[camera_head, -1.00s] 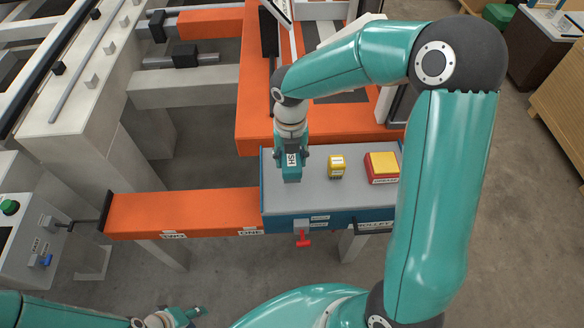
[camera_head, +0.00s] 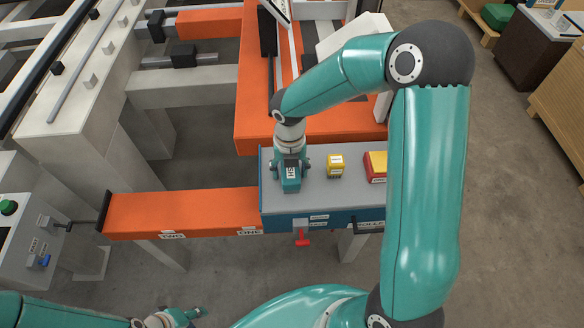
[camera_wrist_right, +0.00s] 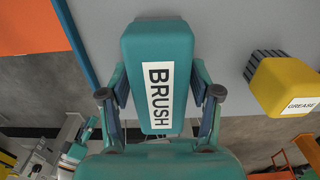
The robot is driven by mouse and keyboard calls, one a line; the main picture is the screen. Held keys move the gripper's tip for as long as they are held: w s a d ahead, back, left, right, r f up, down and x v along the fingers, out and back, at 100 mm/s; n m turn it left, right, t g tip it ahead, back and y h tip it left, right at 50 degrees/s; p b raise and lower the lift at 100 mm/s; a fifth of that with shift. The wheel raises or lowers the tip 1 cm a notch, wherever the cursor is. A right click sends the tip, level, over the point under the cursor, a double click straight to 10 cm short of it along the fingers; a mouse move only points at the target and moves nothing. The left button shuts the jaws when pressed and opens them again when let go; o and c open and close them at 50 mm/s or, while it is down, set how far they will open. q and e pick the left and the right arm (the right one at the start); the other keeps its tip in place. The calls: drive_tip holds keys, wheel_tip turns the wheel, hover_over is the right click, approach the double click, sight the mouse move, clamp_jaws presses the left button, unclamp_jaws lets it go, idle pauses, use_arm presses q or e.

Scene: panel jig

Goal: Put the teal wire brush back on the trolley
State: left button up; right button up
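The teal wire brush (camera_head: 291,182) has a white label reading BRUSH, clear on the brush in the right wrist view (camera_wrist_right: 158,50). My right gripper (camera_head: 290,168) is shut on it, with a finger on each side of the teal body in the right wrist view (camera_wrist_right: 160,98). The brush is at the left part of the trolley's grey top (camera_head: 312,188). I cannot tell whether it touches the surface. My left gripper (camera_head: 186,316) is low at the bottom edge, away from the trolley; its opening is unclear.
A yellow block (camera_head: 335,165), labelled GREASE in the right wrist view (camera_wrist_right: 290,88), stands right of the brush. A red and yellow box (camera_head: 375,166) is further right, partly behind my right arm. An orange beam (camera_head: 180,212) meets the trolley's left side.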

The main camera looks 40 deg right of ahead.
drive_tip(key=shift+r, duration=0.1)
wheel_tip(320, 180, up, 12)
drive_tip(key=shift+r+p, duration=0.1)
drive_tip(key=shift+p, duration=0.3)
idle(0.4)
idle(0.4)
